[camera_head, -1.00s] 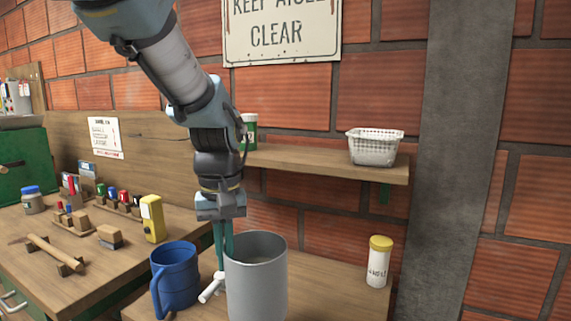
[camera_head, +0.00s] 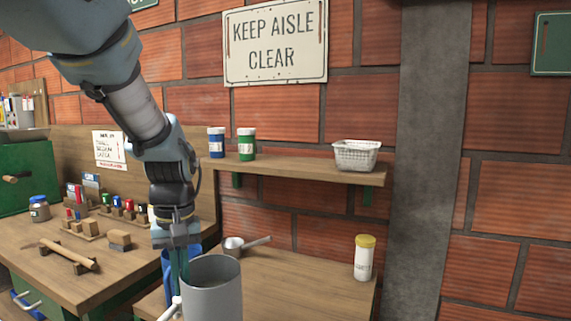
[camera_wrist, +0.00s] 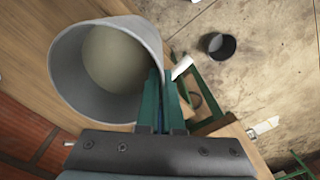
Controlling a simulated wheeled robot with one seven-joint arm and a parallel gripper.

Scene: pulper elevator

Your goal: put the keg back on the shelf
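A large grey open-topped cylinder (camera_head: 212,298), the likeliest keg, stands upright at the bottom of the head view; its base is out of frame. My gripper (camera_head: 180,278) is at its left side, with the green fingers at its rim. In the wrist view, the fingers (camera_wrist: 162,95) are close together at the right side of the grey cylinder (camera_wrist: 70,85) and appear shut on its wall. A white stub (camera_wrist: 182,67) shows beside the fingers. The wooden wall shelf (camera_head: 290,171) is up and behind, to the right.
The shelf holds a blue jar (camera_head: 216,142), a green jar (camera_head: 247,144) and a white basket (camera_head: 356,155), with bare board between. A blue mug (camera_head: 166,268), a small pan (camera_head: 234,244) and a yellow-lidded jar (camera_head: 364,258) stand on the lower bench.

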